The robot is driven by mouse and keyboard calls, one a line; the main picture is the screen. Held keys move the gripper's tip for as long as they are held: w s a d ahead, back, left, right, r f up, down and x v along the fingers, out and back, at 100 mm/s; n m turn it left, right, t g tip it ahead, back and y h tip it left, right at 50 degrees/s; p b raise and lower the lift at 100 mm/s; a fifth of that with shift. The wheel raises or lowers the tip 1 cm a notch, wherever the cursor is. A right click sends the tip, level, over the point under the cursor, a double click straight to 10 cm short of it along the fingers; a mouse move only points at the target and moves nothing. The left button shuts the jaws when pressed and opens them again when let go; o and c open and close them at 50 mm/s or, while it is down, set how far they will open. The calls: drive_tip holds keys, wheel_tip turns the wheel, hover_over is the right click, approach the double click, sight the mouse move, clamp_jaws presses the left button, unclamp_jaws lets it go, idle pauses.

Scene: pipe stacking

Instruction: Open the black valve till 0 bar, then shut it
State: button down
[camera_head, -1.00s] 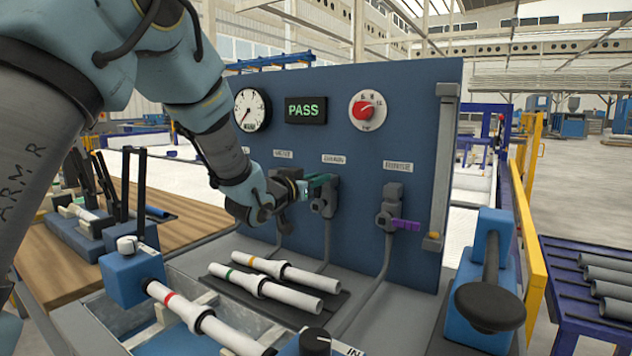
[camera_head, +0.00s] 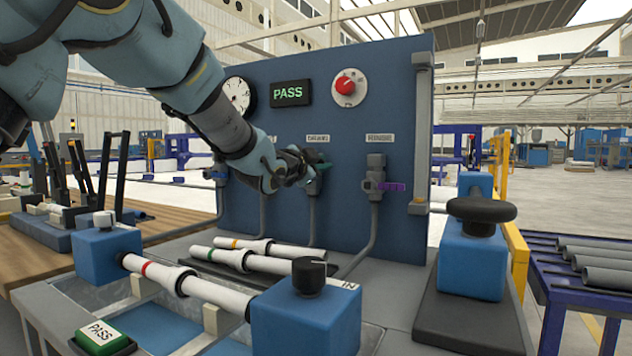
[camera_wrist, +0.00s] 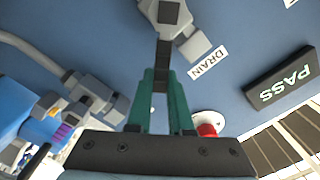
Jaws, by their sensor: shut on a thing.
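The drain valve (camera_head: 314,157) is on the blue panel, under the DRAIN label, and also shows in the wrist view (camera_wrist: 168,14). Its black lever (camera_wrist: 162,50) runs from the valve body down between the green fingers of my gripper (camera_wrist: 162,75). The gripper is shut on the lever; in the head view the gripper (camera_head: 316,178) covers most of it. The round pressure gauge (camera_head: 238,94) is at the panel's upper left, partly cut by my arm; I cannot read its value. The display (camera_head: 291,93) reads PASS in green.
A valve with a purple lever (camera_head: 386,186) is right of the drain valve. A red knob (camera_head: 346,86) sits above. White pipes (camera_head: 240,258) lie below on the bench. A blue block with a black handwheel (camera_head: 480,210) stands at right.

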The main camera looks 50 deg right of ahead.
drive_tip(key=shift+s+d+f+m+b, duration=0.1)
drive_tip(key=shift+s+f+m+b, duration=0.2)
drive_tip(key=shift+f+m+b, duration=1)
drive_tip(key=shift+s+d+f+m+b, duration=0.1)
drive_tip(key=shift+s+f+m+b, duration=0.2)
drive_tip(key=shift+m+b, duration=1.8)
drive_tip(key=shift+s+d+f+m+b, duration=0.2)
drive_tip(key=shift+f+m+b, duration=0.5)
drive_tip(key=shift+b, duration=2.15)
drive_tip(key=shift+a+f, duration=0.1)
drive_tip(key=shift+a, duration=0.05)
drive_tip(key=c, duration=0.8)
unclamp_jaws()
drive_tip(key=shift+a, duration=0.1)
drive_tip(key=v, duration=1)
drive_tip(key=shift+s+a, duration=0.15)
drive_tip(key=shift+a, duration=0.15)
